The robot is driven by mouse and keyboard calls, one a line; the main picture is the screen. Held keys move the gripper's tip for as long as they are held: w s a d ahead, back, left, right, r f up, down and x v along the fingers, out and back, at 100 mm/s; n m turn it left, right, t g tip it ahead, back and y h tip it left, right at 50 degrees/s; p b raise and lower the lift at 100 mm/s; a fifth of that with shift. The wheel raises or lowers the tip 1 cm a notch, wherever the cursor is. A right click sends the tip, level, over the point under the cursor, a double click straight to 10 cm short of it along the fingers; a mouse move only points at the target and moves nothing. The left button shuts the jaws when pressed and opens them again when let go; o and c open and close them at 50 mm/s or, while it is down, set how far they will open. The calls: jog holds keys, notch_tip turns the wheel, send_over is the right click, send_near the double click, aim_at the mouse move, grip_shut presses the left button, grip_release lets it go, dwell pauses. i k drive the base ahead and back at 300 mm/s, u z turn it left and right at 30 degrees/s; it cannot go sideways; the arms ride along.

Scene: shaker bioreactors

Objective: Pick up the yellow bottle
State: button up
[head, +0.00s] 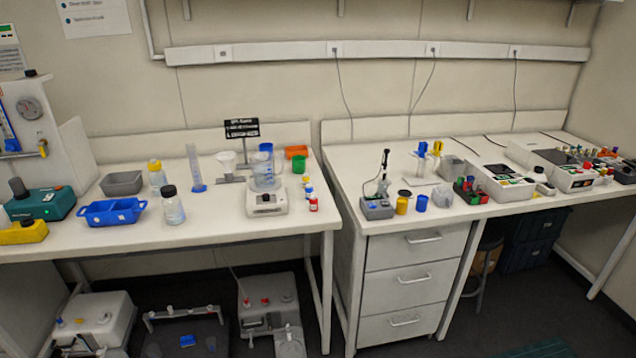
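Several yellow things stand on the benches. On the left bench, a small bottle with yellow on it (309,194) stands in a short row right of the balance, between a blue one (308,182) and a red one (313,205). A larger clear bottle with a yellow cap (157,178) stands further left, behind the blue tray. On the right bench, a yellow cylinder (402,205) stands upright beside a blue one (421,203); I cannot tell whether it is a bottle. My gripper is not in view.
A white balance (266,201) with a beaker stands left of the small bottles; a green cup (298,164) and orange bin (296,152) are behind them. A blue tray (112,212) lies at the left. A gap separates the left bench (240,227) from the right one.

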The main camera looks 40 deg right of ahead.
aim_at(305, 178)
jog(key=u, duration=0.15)
jog(key=i, duration=0.9)
jog(key=z, duration=0.05)
